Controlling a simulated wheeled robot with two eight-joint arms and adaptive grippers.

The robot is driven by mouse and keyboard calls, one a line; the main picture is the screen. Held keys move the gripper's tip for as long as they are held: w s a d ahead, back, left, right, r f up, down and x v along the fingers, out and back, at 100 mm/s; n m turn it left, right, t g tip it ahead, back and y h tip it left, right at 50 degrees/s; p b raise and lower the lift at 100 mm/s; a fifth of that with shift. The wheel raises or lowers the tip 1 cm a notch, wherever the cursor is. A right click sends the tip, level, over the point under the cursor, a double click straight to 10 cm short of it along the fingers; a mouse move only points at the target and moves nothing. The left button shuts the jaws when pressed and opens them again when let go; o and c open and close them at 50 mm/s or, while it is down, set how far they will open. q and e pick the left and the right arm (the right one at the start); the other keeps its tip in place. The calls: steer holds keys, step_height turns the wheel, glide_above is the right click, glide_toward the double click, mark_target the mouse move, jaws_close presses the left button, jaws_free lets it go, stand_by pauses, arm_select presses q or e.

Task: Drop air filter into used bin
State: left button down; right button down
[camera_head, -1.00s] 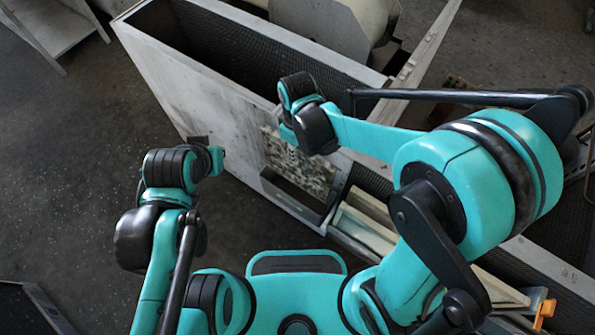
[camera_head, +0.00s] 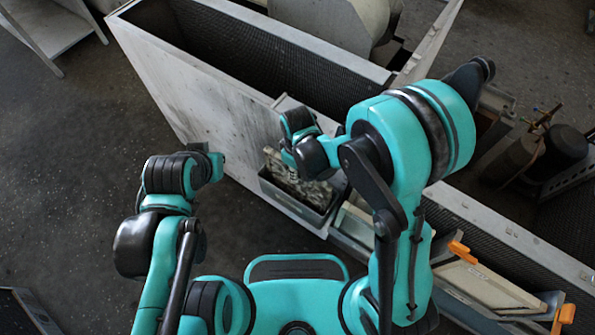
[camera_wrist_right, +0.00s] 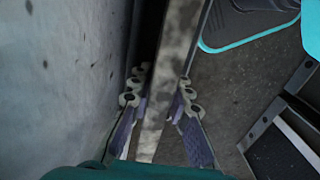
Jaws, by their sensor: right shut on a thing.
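The long grey blower housing (camera_head: 185,95) crosses the view, close to my right gripper. Pale framed panels with orange handles (camera_head: 462,251) lie at the right. Dark floor (camera_head: 75,150) is free at the left.

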steer(key=shift+f+b, duration=0.5)
steer(key=shift+b, duration=0.05)
steer(key=shift+f, duration=0.1)
steer(key=c, duration=1.4)
jaws_free()
